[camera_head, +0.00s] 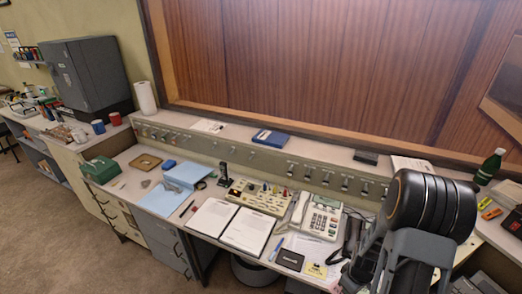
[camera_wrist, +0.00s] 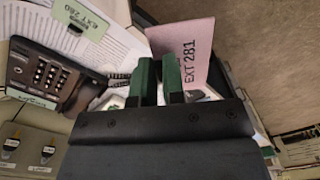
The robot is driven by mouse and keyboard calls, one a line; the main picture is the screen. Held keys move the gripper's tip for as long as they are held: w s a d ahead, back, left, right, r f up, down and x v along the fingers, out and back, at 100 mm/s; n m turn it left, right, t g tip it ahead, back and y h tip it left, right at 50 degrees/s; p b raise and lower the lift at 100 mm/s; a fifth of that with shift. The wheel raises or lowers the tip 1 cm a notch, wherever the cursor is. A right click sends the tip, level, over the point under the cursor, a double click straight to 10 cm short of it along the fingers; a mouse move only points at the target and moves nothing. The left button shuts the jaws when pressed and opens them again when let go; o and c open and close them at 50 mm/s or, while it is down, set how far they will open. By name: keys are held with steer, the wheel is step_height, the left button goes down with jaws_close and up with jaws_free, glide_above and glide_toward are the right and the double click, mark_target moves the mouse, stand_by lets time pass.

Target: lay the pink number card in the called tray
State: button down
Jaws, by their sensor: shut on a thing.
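The pink number card (camera_wrist: 190,45), printed "EXT 281", shows in the wrist view just beyond the green fingertips of my gripper (camera_wrist: 158,72). My gripper is shut on the card and holds it tilted. The card's lower edge is hidden behind the fingers. In the head view my dark arm covers the right front of the desk, and I cannot make out the gripper or card there. A shallow brown tray (camera_head: 146,162) lies at the desk's left rear. I cannot tell which tray is called.
A telephone (camera_head: 321,217) stands mid-desk; a dark telephone (camera_wrist: 47,78) shows in the wrist view near an "EXT 280" card (camera_wrist: 80,18). An open binder (camera_head: 230,226), blue folders (camera_head: 163,200) and a green box (camera_head: 100,169) crowd the desk. A green bottle (camera_head: 489,167) stands at right.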

steer(key=w+a+f+m+b, duration=0.2)
steer(key=w+a+m+b, duration=0.2)
steer(key=w+a, duration=0.7)
steer(key=shift+w+a+f+m, duration=0.35)
steer(key=shift+a+m, duration=0.45)
steer(key=shift+m, duration=0.2)
